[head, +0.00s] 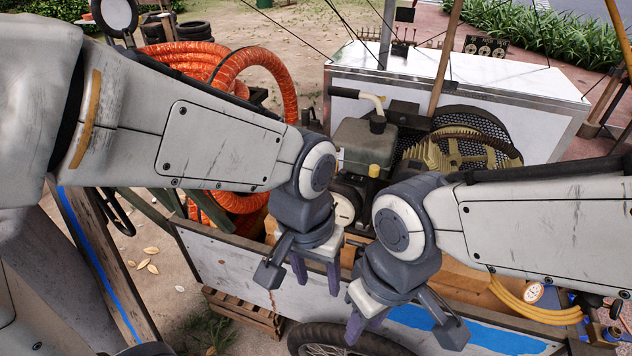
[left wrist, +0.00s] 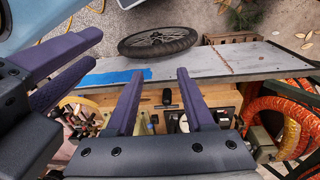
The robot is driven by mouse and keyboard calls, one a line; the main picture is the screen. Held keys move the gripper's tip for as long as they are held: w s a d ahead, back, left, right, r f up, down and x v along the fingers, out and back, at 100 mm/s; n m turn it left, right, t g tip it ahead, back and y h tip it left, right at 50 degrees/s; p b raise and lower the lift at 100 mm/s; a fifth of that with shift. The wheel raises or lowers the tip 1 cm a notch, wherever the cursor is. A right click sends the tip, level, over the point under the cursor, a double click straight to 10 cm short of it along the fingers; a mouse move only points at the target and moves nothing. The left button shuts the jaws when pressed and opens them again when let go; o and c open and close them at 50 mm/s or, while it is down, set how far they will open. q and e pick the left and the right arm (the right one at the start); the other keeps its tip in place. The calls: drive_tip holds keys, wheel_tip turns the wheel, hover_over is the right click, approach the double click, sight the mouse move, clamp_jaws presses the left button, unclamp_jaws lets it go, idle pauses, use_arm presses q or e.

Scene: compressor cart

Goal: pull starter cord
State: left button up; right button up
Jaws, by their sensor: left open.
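The engine (head: 365,150), with its dark boxy top, sits on the cart in the middle of the head view. A round pale part (head: 343,209) shows low on its near side, partly behind my left arm. I cannot clearly make out the starter cord or its handle. My left gripper (head: 316,272) is open and empty over the cart's near side. In the left wrist view its two purple fingers (left wrist: 160,100) stand apart, with a small black part (left wrist: 167,97) on the wooden deck beyond them. My right gripper (head: 367,325) is just to the right; its opening is unclear.
The cart's near side panel (head: 235,265) carries blue paint, with a spoked wheel (head: 345,340) below. Orange hose (head: 265,75) is coiled at left. A white box (head: 525,85) stands behind the engine. A yellow hose and gauge (head: 534,292) lie at right. My two grippers are close together.

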use_arm(q)
drive_tip(key=w+d+r+n+p, duration=0.1)
drive_tip(key=w+r+n+p, duration=0.15)
drive_tip(key=w+n, duration=1.1)
drive_tip(key=w+a+f+n+t+p, duration=0.1)
drive_tip(key=w+a+f+n+p, duration=0.15)
drive_tip(key=w, duration=0.75)
drive_tip(key=w+a+f+n+t+p, duration=0.1)
drive_tip(key=w+a+f+n, duration=0.15)
drive_tip(key=w, duration=0.75)
drive_tip(key=shift+y, duration=0.3)
drive_tip(key=p+x, duration=0.1)
drive_tip(key=x, duration=0.1)
drive_tip(key=p+x, duration=0.1)
drive_tip(key=x, duration=0.2)
drive_tip(key=p+x, duration=0.1)
drive_tip(key=x, duration=0.2)
drive_tip(key=shift+s, duration=0.3)
drive_tip(key=shift+w+f, duration=0.15)
drive_tip(key=shift+f, duration=0.45)
clamp_jaws()
drive_tip(key=shift+d, duration=0.1)
